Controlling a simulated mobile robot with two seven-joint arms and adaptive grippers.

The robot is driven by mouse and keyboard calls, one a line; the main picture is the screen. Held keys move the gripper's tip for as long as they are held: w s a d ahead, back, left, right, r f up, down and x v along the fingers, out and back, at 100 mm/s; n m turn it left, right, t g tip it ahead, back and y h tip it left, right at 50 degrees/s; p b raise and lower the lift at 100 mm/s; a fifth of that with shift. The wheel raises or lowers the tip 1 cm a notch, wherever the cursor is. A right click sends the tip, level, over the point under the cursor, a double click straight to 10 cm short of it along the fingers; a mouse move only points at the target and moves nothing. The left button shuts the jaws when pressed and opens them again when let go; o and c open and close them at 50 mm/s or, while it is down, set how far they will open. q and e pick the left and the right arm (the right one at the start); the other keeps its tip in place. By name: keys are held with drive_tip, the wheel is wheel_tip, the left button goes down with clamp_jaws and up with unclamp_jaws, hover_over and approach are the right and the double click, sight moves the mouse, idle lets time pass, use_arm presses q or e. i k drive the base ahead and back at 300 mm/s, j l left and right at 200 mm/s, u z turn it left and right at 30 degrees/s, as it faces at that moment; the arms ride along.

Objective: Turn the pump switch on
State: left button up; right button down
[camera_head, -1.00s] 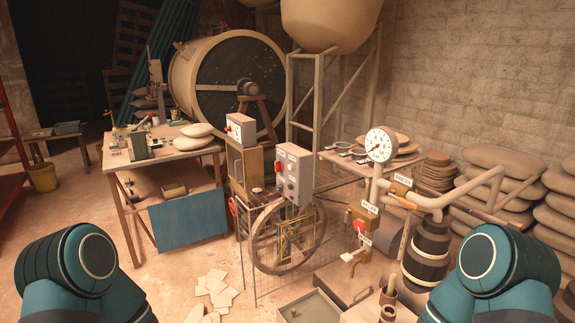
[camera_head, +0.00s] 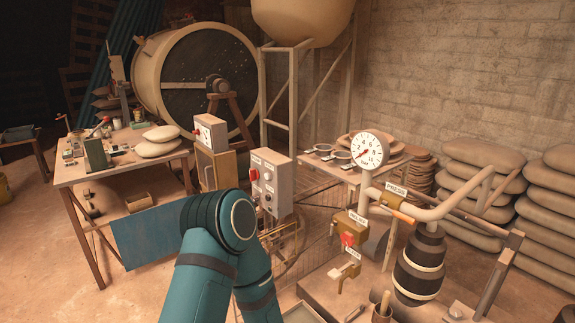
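A grey control box (camera_head: 270,182) stands left of centre, with small labels, round knobs and a red part on its left side. The labels are too small to read surely, so I cannot tell which control is the pump switch or how it is set. A teal arm link (camera_head: 222,218) of mine, apparently the left arm's, rises in front of the box's lower left and hides what is behind it. Neither gripper is in view.
A gauge (camera_head: 370,149) stands on the pipework right of centre, with a red-handled valve (camera_head: 347,240) below it.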

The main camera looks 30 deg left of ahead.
sight(254, 175)
drive_tip(key=i+j+z, duration=0.15)
drive_tip(key=i+j, duration=0.15)
drive_tip(key=i+j+z, duration=0.15)
drive_tip(key=i+j, duration=0.15)
drive_tip(key=j, duration=0.3)
